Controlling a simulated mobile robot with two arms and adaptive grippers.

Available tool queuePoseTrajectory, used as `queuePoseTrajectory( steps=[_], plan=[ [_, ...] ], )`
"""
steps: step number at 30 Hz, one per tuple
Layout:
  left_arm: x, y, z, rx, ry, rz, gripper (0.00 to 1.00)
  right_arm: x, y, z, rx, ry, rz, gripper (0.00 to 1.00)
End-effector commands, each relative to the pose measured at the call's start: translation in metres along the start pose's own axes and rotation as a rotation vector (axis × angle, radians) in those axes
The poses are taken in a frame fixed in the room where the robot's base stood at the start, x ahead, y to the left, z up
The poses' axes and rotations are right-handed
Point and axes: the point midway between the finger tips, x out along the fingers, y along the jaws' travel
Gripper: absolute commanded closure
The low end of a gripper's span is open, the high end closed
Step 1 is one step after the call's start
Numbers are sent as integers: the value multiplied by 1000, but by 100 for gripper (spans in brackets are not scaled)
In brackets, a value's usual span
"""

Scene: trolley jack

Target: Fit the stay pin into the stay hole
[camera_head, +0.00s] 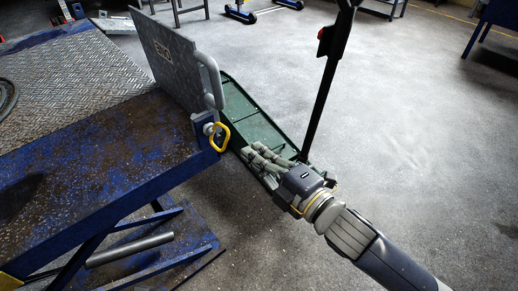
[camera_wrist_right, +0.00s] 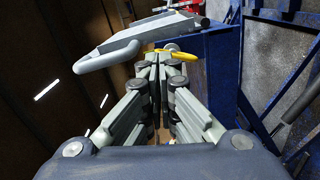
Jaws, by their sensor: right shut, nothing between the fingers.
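The yellow loop (camera_head: 220,137), which looks like the stay pin's handle, is at the corner of the blue frame, beside a round grey fitting (camera_head: 208,128). The pin's shaft and the stay hole cannot be made out. My right gripper (camera_head: 252,152) is shut and empty, a little right of and below the loop in the head view. In the right wrist view the yellow loop (camera_wrist_right: 178,54) shows just beyond the closed fingertips (camera_wrist_right: 165,58); I cannot tell whether they touch. My left gripper is not in view.
A grey tread-plate flap (camera_head: 170,62) with a tubular handle (camera_head: 211,80) stands upright at the blue platform's (camera_head: 110,145) edge. A long green tray-like part (camera_head: 250,115) lies under my right gripper. A black lever (camera_head: 328,80) rises beside it.

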Motion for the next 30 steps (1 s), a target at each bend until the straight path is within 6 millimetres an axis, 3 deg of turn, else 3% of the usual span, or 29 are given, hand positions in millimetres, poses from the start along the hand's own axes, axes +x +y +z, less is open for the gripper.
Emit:
queuePoseTrajectory(
  steps=[15, 30],
  plan=[
    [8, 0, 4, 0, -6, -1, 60, 52, 0, -1, -15, 6, 4, 100],
    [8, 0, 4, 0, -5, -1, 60, 59, 1, -2, -15, 6, 2, 100]
  ],
)
